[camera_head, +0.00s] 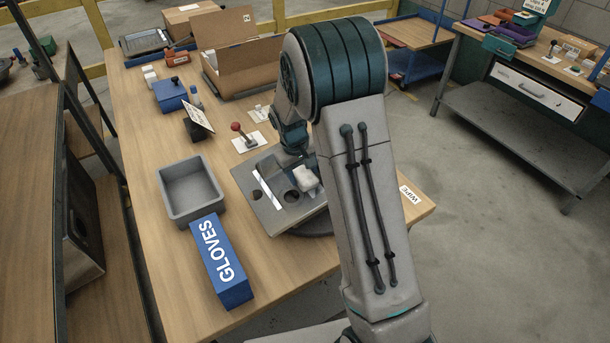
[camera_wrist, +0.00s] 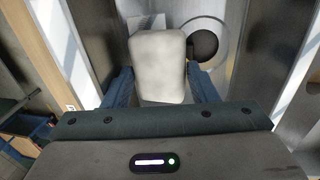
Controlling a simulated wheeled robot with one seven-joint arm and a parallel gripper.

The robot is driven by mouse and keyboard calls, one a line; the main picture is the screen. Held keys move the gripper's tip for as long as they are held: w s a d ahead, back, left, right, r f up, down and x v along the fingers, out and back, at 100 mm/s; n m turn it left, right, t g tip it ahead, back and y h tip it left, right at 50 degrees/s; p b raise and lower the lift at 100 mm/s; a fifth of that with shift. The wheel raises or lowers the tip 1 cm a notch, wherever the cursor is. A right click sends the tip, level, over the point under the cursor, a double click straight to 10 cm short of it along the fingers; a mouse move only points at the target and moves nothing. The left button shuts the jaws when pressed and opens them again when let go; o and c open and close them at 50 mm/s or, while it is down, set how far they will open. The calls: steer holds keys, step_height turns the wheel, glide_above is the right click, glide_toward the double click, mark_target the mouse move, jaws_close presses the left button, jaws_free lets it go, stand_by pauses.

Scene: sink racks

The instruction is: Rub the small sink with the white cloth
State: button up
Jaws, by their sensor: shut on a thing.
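The white cloth (camera_wrist: 158,62) is a pale, rounded block between the two blue fingers of my gripper (camera_wrist: 160,80) in the wrist view. My gripper is shut on it. In the head view the cloth (camera_head: 307,181) shows as a white lump over the right part of the small grey metal sink (camera_head: 272,213). A round dark drain with a metal ring (camera_wrist: 203,45) lies just beyond the cloth's right side in the wrist view. My arm covers the sink's right side in the head view. I cannot tell whether the cloth touches the sink.
A grey open bin (camera_head: 190,190) and a blue gloves box (camera_head: 221,262) stand left of the sink. A red-knobbed lever (camera_head: 238,130) and a tilted card stand (camera_head: 199,120) are behind it. A "WIPE" label (camera_head: 409,195) lies at the table's right edge.

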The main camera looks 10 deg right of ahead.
mark_target(312, 182)
steer(key=shift+w+a+r, duration=0.15)
steer(key=shift+w, duration=0.45)
steer(key=shift+w+a+r, duration=0.1)
steer(key=shift+w, duration=0.5)
steer(key=shift+s+d+r+b, duration=0.1)
steer(key=shift+s+d+b, duration=0.2)
steer(key=shift+s, duration=1)
steer(key=shift+s+d+r+b, duration=0.1)
steer(key=shift+s+d+b, duration=0.2)
steer(key=shift+s, duration=0.95)
steer(key=shift+s+d+b, duration=0.25)
steer(key=shift+s+d, duration=0.05)
steer(key=shift+s, duration=1)
steer(key=shift+r, duration=0.1)
steer(key=shift+s+a+r+p, duration=0.1)
steer(key=shift+a+r+p, duration=0.05)
steer(key=shift+r+p, duration=0.65)
steer(key=shift+a+r+p, duration=0.2)
steer(key=shift+r+p, duration=0.25)
steer(key=shift+r, duration=0.65)
steer(key=shift+s+a+r+p, duration=0.1)
steer(key=shift+a+r+p, duration=0.05)
steer(key=shift+r+p, duration=0.65)
steer(key=shift+w+r, duration=0.1)
steer(key=shift+r, duration=0.15)
steer(key=r, duration=0.1)
steer(key=r+p, duration=0.1)
steer(key=shift+a+r+p, duration=0.25)
steer(key=shift+r+p, duration=0.15)
